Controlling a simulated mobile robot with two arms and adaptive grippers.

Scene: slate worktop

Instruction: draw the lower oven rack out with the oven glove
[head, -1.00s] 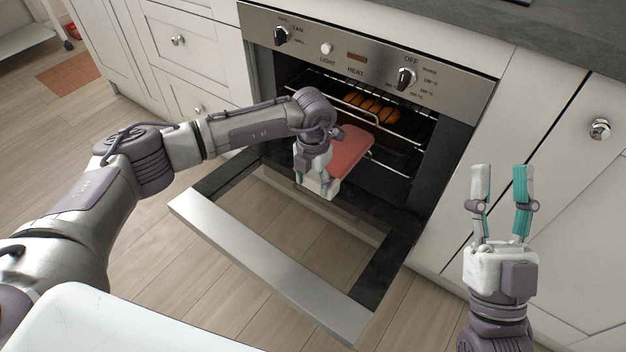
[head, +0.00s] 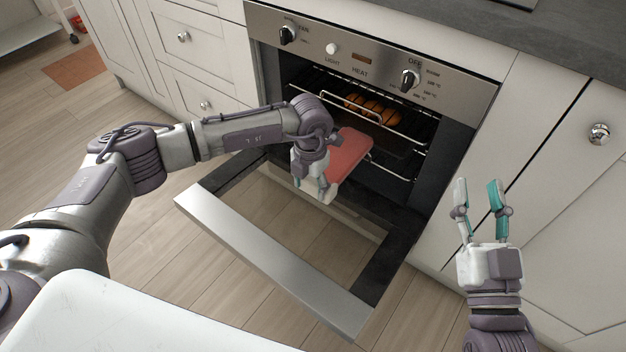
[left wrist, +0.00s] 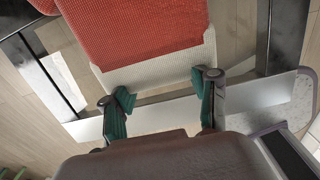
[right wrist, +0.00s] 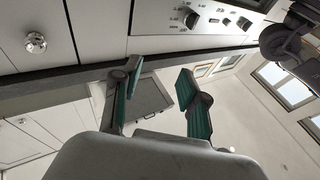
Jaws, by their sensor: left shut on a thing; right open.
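The oven glove (head: 347,156), red with a pale cuff, is in front of the open oven, its red end reaching toward the cavity. In the left wrist view its red part (left wrist: 135,25) lies beyond the cuff. My left gripper (head: 316,187) is shut on the cuff; its teal fingers (left wrist: 165,90) show at the cuff's edge. The lower oven rack (head: 396,172) shows as wire just right of the glove; the glove hides part of it, and I cannot tell whether they touch. My right gripper (head: 478,190) is open and empty, right of the oven; its fingers also show in the right wrist view (right wrist: 160,76).
The oven door (head: 270,262) is folded down below the glove. An upper rack (head: 402,136) is above the lower one, with brown rolls (head: 372,108) inside the oven. Control knobs (head: 410,78) line the panel. White cabinets (head: 540,205) flank the oven.

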